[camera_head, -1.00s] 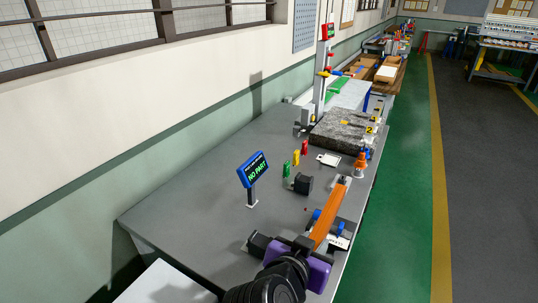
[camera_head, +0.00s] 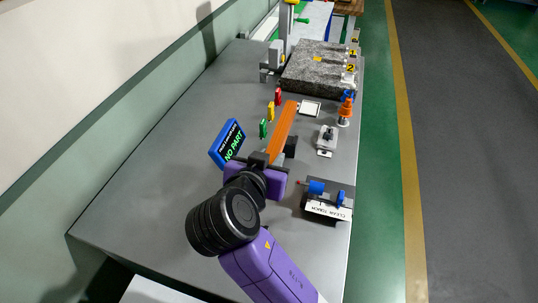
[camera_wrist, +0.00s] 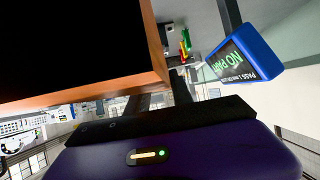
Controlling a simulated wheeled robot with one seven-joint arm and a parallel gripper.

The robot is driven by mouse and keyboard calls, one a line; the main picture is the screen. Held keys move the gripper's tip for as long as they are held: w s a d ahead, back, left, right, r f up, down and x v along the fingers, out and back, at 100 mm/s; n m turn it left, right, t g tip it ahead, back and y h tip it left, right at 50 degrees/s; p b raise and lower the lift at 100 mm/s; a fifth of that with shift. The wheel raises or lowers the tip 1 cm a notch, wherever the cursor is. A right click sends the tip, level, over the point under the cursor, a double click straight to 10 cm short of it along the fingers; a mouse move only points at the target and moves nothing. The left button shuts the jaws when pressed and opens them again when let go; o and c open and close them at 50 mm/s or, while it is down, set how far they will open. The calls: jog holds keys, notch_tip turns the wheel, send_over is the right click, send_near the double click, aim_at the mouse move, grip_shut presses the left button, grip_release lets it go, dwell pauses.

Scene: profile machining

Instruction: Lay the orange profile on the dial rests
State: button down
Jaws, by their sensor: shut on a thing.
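The orange profile (camera_head: 283,130) is a long bar held by my gripper (camera_head: 268,162) at its near end. It points away over the bench, above or beside a small black block (camera_head: 290,147) that it partly hides. I cannot tell whether it touches the block. In the wrist view the profile (camera_wrist: 158,75) fills the upper left, its underside dark, and my gripper's fingers (camera_wrist: 155,102) are at it. A blue-framed display (camera_head: 228,143) to the left reads NO PART. No part is clearly recognisable as the dial rests; the black block beside the display may belong to them.
Green, yellow and red markers (camera_head: 270,111) stand left of the profile. A blue-and-black device (camera_head: 328,201), a grey fixture (camera_head: 326,138) and an orange-blue stack (camera_head: 345,108) line the right edge. A granite slab (camera_head: 318,68) lies beyond. The left bench (camera_head: 150,165) is clear.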

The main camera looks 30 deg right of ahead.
jog(key=shift+s+f, duration=0.1)
jog(key=shift+f, duration=0.05)
jog(key=shift+f+b, duration=3.25)
jog(key=shift+f, duration=0.75)
jog(key=shift+f, duration=0.3)
jog(key=c, duration=1.1)
grip_release()
jog(key=shift+o, duration=0.2)
jog(key=shift+a, duration=0.1)
jog(key=shift+s, duration=0.1)
jog(key=b+v, duration=0.1)
jog(key=v, duration=0.6)
jog(key=shift+s+a+r, duration=0.2)
jog(key=shift+a, duration=0.05)
